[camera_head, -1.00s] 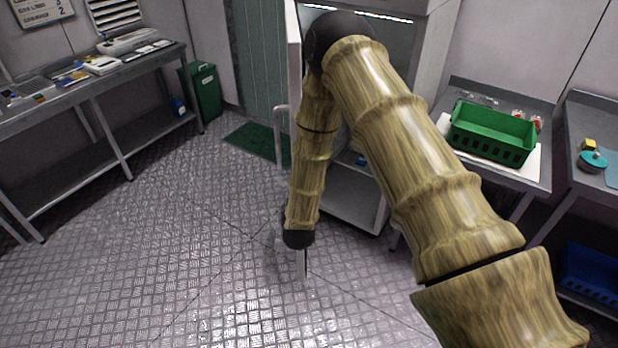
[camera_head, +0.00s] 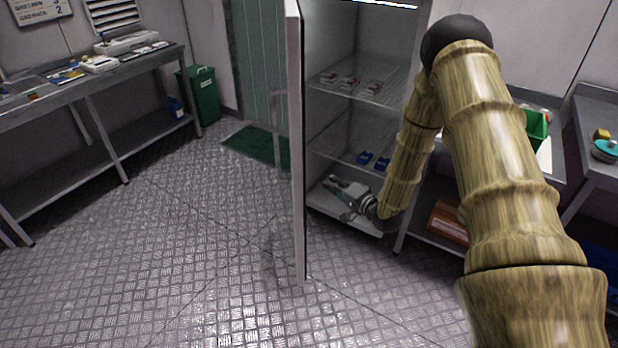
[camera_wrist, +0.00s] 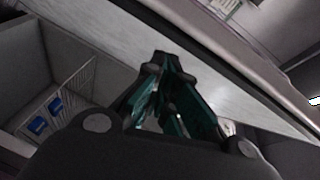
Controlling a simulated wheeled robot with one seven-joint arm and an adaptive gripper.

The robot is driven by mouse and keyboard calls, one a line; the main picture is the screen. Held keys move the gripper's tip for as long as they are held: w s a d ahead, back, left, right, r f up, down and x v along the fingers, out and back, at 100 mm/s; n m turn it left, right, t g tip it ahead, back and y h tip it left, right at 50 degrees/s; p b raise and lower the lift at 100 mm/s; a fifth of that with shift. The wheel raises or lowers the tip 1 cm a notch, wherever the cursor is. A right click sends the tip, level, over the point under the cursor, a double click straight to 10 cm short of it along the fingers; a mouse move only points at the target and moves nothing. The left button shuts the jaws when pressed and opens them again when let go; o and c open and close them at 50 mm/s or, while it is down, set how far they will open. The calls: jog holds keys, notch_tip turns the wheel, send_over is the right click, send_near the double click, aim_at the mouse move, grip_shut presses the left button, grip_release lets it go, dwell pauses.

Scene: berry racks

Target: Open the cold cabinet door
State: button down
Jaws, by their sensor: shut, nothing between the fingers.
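The cold cabinet door (camera_head: 297,150) stands swung out from the cabinet (camera_head: 355,45), seen nearly edge-on in the head view, with its grey bar handle (camera_head: 277,145) on the left side. The cabinet's inside is open to view. My gripper (camera_head: 332,183) is on the inner side of the door, low in front of the cabinet opening, pointing left towards the door. Its fingers are shut and empty. In the wrist view the fingertips (camera_wrist: 166,62) lie in front of a pale slanting panel that looks like the door's inner face (camera_wrist: 100,35); contact cannot be told.
Wire shelves hold red-topped punnets (camera_head: 350,82) and blue punnets (camera_head: 372,160), which also show in the wrist view (camera_wrist: 43,113). A bench (camera_head: 95,70) and green bin (camera_head: 203,95) stand left. A right-hand table bears a green crate (camera_head: 537,130).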

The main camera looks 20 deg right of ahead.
jog(key=w+a+y, duration=0.1)
jog(key=w+a, duration=0.1)
jog(key=w, duration=0.2)
jog(key=w+a+m+y, duration=0.1)
jog(key=w+a, duration=0.1)
jog(key=w, duration=0.3)
jog(key=shift+w+a+r, duration=0.2)
jog(key=shift+a, duration=0.05)
dwell(0.5)
jog(key=shift+a+m, duration=0.15)
jog(key=shift+m, duration=0.15)
